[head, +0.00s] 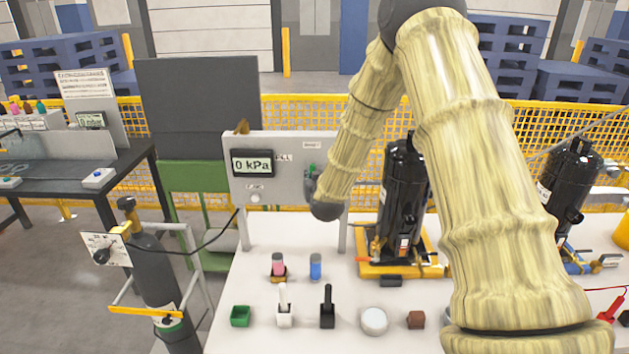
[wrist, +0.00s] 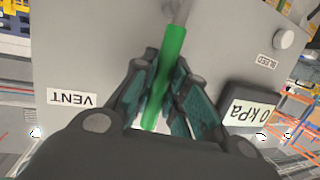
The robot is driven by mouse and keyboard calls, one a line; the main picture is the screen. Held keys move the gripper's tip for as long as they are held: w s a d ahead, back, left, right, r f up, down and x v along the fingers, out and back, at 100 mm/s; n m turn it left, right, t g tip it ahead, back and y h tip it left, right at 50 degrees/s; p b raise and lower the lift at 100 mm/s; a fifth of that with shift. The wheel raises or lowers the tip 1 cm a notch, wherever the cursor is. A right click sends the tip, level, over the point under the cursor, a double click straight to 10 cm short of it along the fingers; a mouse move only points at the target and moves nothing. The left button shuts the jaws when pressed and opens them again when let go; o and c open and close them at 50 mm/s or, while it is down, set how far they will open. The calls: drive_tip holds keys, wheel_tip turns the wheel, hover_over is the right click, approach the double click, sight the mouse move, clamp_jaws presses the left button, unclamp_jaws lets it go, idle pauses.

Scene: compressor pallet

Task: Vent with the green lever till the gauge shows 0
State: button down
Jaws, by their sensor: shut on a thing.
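The green lever (wrist: 171,55) runs up between my gripper's fingers in the wrist view, beside a label reading VENT. My gripper (wrist: 160,88) is shut on the green lever. In the head view only a small bit of the green lever (head: 312,168) shows, and my arm hides most of my gripper. The gauge (head: 252,163) on the grey panel (head: 282,189) reads 0 kPa. The gauge (wrist: 247,115) also shows upside down in the wrist view, reading 0 kPa.
On the white table (head: 268,336) stand a pink-topped piece (head: 278,265), a blue one (head: 315,266) and several small items. A black compressor (head: 402,190) stands right of the panel, partly behind my arm. A gas cylinder (head: 160,275) stands left of the table.

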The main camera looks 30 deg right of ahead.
drive_tip(key=shift+f, duration=0.15)
idle(0.4)
drive_tip(key=c, duration=1.4)
unclamp_jaws()
drive_tip(key=shift+a, duration=0.1)
drive_tip(key=v, duration=1.2)
